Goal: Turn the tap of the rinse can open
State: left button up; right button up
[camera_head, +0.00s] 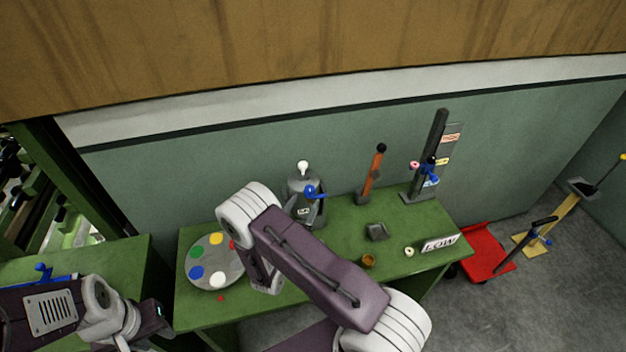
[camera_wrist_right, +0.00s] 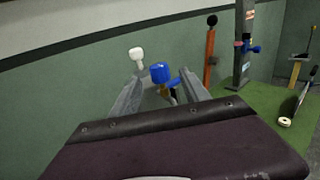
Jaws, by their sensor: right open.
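The rinse can (camera_head: 296,187) is a grey can with a white knob (camera_head: 302,167) on top, standing at the back of the green bench. Its blue tap handle (camera_head: 311,191) is on its front. In the right wrist view the blue tap handle (camera_wrist_right: 158,72) shows between the fingers of my open right gripper (camera_wrist_right: 161,80), with a brassy part below it. I cannot tell if the fingers touch it. The fingers hide most of the can there. My left gripper (camera_head: 150,325) is at the lower left, away from the can; its jaws are unclear.
A disc with coloured spots (camera_head: 215,274) lies left of the can. An orange lever (camera_head: 373,172) and a grey post (camera_head: 432,150) stand to the right. The wall is close behind.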

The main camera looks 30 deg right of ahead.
aim_at(312, 187)
jog(key=p+x, duration=0.3)
jog(key=x, duration=0.5)
jog(key=shift+r, duration=0.1)
jog(key=shift+w+d, duration=0.2)
